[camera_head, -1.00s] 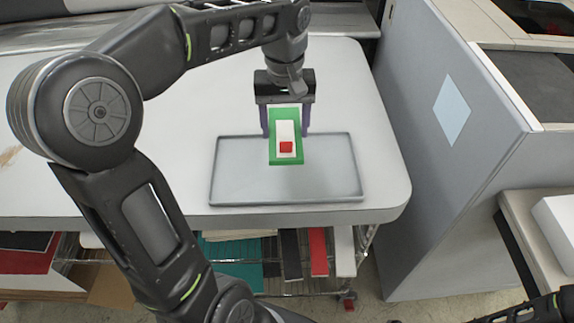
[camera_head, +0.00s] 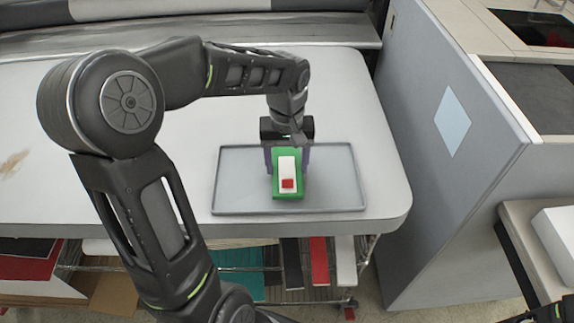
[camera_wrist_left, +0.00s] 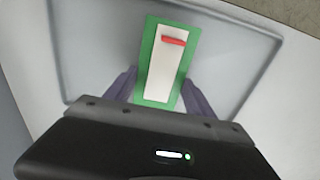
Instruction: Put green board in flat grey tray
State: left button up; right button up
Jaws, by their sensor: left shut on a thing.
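The green board (camera_head: 288,196) has a white panel and a red block on top. My left gripper (camera_head: 287,160) is shut on the board, with a purple finger on each side of it. The flat grey tray (camera_head: 235,198) lies on the white table, and the board is over its middle. I cannot tell whether the board touches the tray floor. In the left wrist view the board (camera_wrist_left: 148,60) shows between the fingers, with the tray (camera_wrist_left: 95,35) behind it. At the bottom right edge of the head view, a dark piece of my right arm shows, without its gripper fingers.
The white table (camera_head: 345,100) is clear around the tray. A grey machine cabinet (camera_head: 430,200) with a pale blue label stands to the right. Below the table a wire shelf holds several coloured sheets, among them a teal one (camera_head: 238,270) and a red one (camera_head: 319,262).

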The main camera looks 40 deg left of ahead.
pick_arm(q)
jog(key=shift+f, duration=0.7)
jog(key=shift+f, duration=0.1)
jog(key=shift+f, duration=0.15)
jog(key=o, duration=1.4)
jog(key=shift+r, duration=0.2)
notch_tip(320, 180, up, 12)
jog(key=shift+r+b, duration=0.1)
jog(key=shift+b, duration=0.25)
